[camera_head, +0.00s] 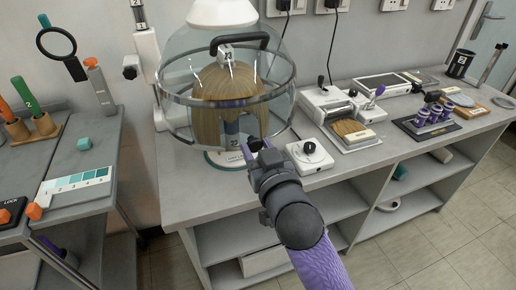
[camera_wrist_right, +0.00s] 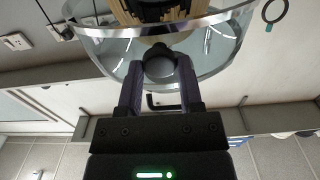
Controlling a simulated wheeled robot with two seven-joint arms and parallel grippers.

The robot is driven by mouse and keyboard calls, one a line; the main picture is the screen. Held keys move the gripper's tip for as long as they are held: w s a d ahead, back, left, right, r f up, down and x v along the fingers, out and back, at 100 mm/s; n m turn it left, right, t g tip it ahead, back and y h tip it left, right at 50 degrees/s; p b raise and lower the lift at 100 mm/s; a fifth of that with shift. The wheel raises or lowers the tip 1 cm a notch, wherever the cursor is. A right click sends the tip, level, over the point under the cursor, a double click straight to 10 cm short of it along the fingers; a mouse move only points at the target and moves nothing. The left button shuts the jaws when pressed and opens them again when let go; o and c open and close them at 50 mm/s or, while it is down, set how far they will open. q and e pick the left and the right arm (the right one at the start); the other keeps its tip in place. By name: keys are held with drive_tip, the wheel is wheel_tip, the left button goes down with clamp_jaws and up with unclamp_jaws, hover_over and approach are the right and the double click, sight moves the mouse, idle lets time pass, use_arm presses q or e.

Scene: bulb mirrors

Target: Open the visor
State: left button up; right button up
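The clear, round visor (camera_head: 172,88) with a metal rim surrounds a brown wig (camera_head: 228,108) under a white hood (camera_head: 222,13). A black bar handle (camera_head: 240,42) spans its upper front, above a small label. The visor appears down around the wig. My right gripper (camera_head: 264,148) is just below the visor's lower front rim, apart from the handle. In the right wrist view my right gripper (camera_wrist_right: 158,62) has its two fingers spread. A grey round shape shows between them; whether it is touched I cannot tell. My left gripper is not in view.
A white box with a black knob (camera_head: 310,154) stands right of my right gripper. Devices and a dark tray of purple rollers (camera_head: 434,116) fill the counter further right.

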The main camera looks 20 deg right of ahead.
clamp_jaws()
idle(0.9)
